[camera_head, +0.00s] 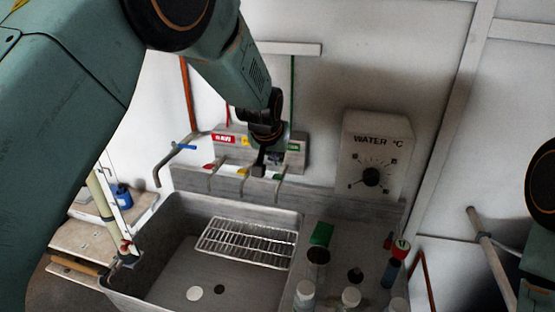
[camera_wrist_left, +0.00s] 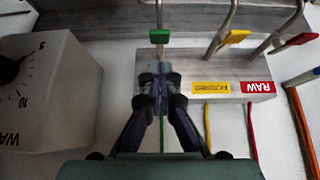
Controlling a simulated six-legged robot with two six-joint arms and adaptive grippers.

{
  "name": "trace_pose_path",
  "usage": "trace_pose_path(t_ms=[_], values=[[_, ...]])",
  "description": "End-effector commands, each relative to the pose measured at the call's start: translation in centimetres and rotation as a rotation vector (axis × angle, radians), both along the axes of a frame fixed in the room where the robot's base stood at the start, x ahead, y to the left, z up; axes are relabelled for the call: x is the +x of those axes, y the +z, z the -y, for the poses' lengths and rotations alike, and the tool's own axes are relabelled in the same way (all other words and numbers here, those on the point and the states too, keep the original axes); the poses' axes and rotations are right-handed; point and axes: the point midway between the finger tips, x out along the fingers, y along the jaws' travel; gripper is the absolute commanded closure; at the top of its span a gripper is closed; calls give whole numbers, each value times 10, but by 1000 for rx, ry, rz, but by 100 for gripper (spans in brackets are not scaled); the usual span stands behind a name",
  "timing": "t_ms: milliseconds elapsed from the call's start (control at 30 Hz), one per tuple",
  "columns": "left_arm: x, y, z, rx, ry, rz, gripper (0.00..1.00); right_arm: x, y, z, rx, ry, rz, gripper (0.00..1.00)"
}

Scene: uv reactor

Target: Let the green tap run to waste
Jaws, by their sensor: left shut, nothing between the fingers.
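The green tap (camera_head: 277,177) is the rightmost of three spouts below the grey manifold block in the head view. In the left wrist view, its green lever (camera_wrist_left: 159,36) sits on the spout just beyond my fingertips. My left gripper (camera_head: 260,168) is shut and empty, in front of the manifold near the green tap. In the left wrist view, the shut fingers (camera_wrist_left: 160,78) cover the block's green-label end and point at the green lever; I cannot tell whether they touch it. No water stream shows. My right gripper is not in view.
The yellow tap (camera_wrist_left: 235,36) and red tap (camera_wrist_left: 301,39) stand beside the green one. A sink (camera_head: 160,270) with a wire rack (camera_head: 247,242) lies below. A WATER °C dial box (camera_head: 371,160) stands at right. Bottles (camera_head: 351,298) and a green block (camera_head: 321,234) occupy the right ledge.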

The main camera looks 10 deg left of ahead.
Motion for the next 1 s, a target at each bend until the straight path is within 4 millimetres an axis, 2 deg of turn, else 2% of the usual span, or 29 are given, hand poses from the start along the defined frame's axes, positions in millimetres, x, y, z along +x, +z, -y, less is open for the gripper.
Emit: trace_pose_path(t_ms=[33,200,500,700,1000], values=[[0,12,-1,0,0,0,100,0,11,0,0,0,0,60],[-18,33,-1,2,-1,4,100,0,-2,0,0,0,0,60],[-46,73,-2,1,0,3,100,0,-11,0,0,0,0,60],[-55,86,-2,1,0,0,100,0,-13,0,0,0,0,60],[-55,88,-1,1,-1,0,100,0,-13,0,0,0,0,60]])
